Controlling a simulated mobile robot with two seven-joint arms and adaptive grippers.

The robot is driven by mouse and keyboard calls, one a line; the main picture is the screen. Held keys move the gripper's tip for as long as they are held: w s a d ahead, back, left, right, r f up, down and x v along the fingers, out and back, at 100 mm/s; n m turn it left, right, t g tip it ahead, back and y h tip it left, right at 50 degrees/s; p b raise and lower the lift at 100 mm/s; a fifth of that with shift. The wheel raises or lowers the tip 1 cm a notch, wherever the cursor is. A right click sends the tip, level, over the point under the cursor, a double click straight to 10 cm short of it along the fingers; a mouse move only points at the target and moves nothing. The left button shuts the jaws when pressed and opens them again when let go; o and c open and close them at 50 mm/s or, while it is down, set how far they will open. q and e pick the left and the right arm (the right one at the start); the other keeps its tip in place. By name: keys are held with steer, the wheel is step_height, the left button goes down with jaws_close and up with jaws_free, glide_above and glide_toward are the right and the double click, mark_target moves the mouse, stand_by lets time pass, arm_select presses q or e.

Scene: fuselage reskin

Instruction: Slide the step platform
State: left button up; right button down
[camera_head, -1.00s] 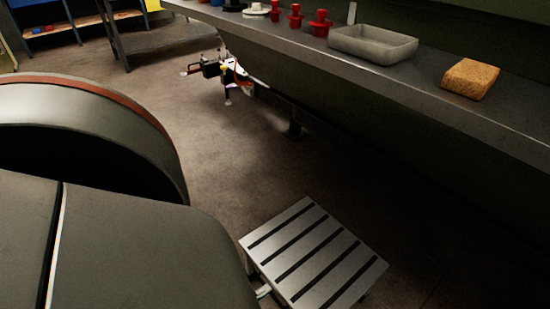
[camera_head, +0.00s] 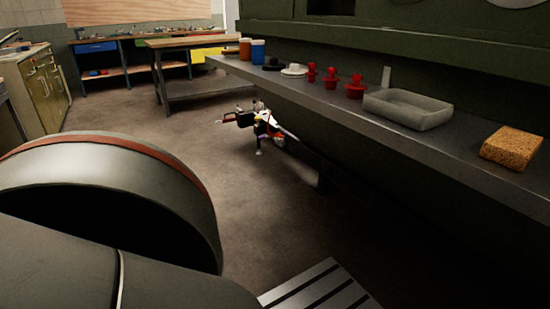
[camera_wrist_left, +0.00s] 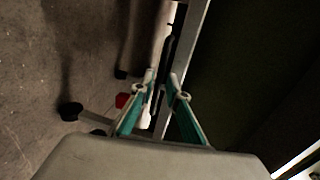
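The step platform (camera_head: 318,287) is a silver slatted top with dark grooves, cut off by the bottom edge of the head view. Its legs and near side are hidden. My left gripper (camera_wrist_left: 161,74) shows only in the left wrist view. Its two teal fingers slant towards each other with a gap between their tips, and I see nothing held. The platform cannot be made out in that view. My right gripper is in neither view.
A long grey bench (camera_head: 350,124) runs along the right, bearing a grey tray (camera_head: 408,109), a sponge-like block (camera_head: 512,148) and red pieces. A small black, white and red device (camera_head: 258,127) stands below its edge. The floor (camera_head: 140,112) ahead is mostly open.

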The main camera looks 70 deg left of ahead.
arm_select(q)
steer(key=v, duration=1.1)
steer(key=shift+s, duration=0.35)
steer(key=shift+w+r, duration=0.1)
